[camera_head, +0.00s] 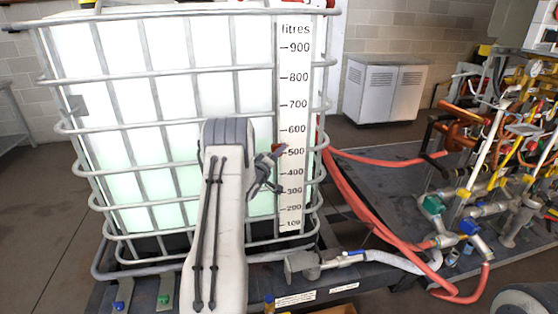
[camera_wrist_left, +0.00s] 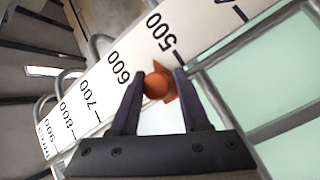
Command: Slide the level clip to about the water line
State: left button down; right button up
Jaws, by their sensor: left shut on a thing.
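The level clip (camera_wrist_left: 157,86) is orange-red with a round knob, on the edge of the white litres scale (camera_wrist_left: 97,95). In the head view the clip (camera_head: 279,148) shows small and red near the 500 mark of the scale (camera_head: 293,120). My left gripper (camera_wrist_left: 155,80) is shut on the knob, one dark finger on each side. In the head view the left gripper (camera_head: 268,168) is partly hidden by its own arm. The tank (camera_head: 135,100) looks white above and pale green lower down; the exact water line is hard to tell. My right gripper is out of view.
Grey cage bars (camera_head: 180,72) surround the tank close to the gripper. Red hoses (camera_head: 345,190) run right to a bench of pipes and valves (camera_head: 480,190). A valve with a blue handle (camera_head: 350,254) is below the scale. A white cabinet (camera_head: 383,90) stands behind.

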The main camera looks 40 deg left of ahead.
pick_arm(q)
jog(key=shift+s+a+r, duration=0.1)
jog(key=shift+a+r, duration=0.05)
jog(key=shift+r, duration=0.7)
jog(key=c, duration=0.5)
grip_release()
jog(key=s, duration=0.3)
jog(key=s+d, duration=0.1)
jog(key=s, duration=0.3)
jog(key=s+d, duration=0.1)
jog(key=s, duration=0.2)
jog(key=shift+s+d, duration=0.1)
jog(key=shift+s, duration=0.05)
